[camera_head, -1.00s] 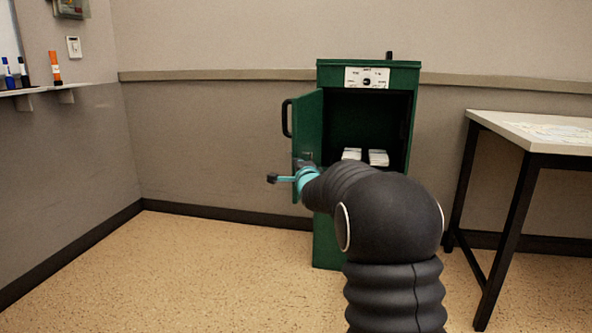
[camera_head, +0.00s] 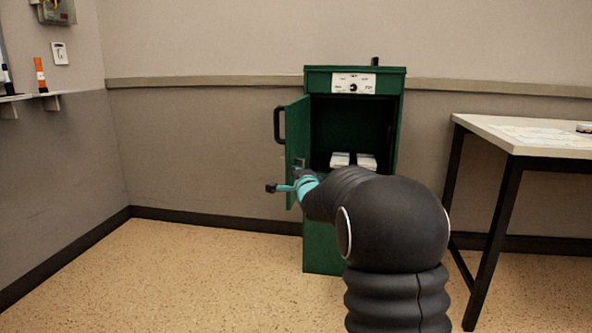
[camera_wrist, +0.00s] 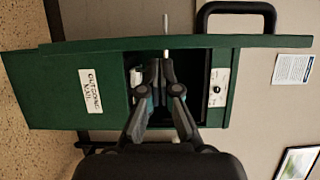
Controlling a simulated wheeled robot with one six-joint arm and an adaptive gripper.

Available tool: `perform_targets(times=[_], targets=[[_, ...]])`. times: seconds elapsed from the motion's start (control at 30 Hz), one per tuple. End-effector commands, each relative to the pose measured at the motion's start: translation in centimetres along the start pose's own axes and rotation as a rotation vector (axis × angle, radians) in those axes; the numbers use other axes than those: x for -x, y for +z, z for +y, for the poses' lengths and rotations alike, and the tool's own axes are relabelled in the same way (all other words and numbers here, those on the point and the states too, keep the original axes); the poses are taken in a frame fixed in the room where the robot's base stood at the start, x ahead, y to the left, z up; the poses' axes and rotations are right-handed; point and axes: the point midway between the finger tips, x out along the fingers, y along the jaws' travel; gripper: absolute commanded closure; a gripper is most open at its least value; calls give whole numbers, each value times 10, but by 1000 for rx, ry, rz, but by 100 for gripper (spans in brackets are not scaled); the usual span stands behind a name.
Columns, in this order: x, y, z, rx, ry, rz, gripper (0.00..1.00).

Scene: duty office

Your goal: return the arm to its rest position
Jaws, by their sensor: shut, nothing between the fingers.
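My arm reaches forward from the bottom of the head view, bent at a large dark elbow. Its end, by a teal wrist section, is in front of the open door (camera_head: 297,135) of the green cabinet (camera_head: 322,245). In the wrist view my gripper (camera_wrist: 163,70) is shut and empty, with its two dark fingers side by side. The door's edge and black handle (camera_wrist: 236,8) cross the top of that view. Whether the fingers touch the door or cabinet cannot be told.
White bundles (camera_head: 352,161) lie inside the cabinet. An "Outgoing mail" label (camera_wrist: 90,91) shows in the wrist view. A table (camera_head: 530,140) with black legs stands at right. A wall shelf (camera_head: 25,97) holds markers at left. The floor (camera_head: 170,275) at left is clear.

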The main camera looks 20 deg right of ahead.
Motion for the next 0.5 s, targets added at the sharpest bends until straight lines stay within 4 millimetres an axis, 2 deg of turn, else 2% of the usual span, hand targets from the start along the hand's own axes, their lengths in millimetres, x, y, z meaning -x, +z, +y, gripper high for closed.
perform_targets(times=[0.03, 0.23, 0.5], targets=[[7, 11, 1, 0, 0, -6, 100], [32, 37, 1, 0, 0, -4, 100], [54, 59, 1, 0, 1, -1, 100]])
